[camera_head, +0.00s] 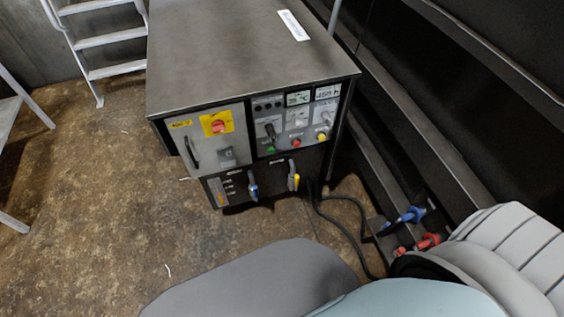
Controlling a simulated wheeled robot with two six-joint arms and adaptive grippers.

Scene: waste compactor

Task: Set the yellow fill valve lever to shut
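The yellow valve lever (296,182) is small and sits low on the front of the dark control cabinet (230,55), at the right of its lower panel. Its yellow handle appears to point roughly downward from a grey mount. A similar blue lever (253,190) is to its left on the same panel. The small label texts by the levers are unreadable. Neither of my grippers is in view, and nothing touches the yellow lever.
Above the levers are a red knob on a yellow plate (217,123), buttons and displays. Black cables (342,218) run along the floor right of the cabinet. Blue (411,215) and red (428,242) fittings are further right. The brown floor (110,210) left of the cabinet is mostly clear.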

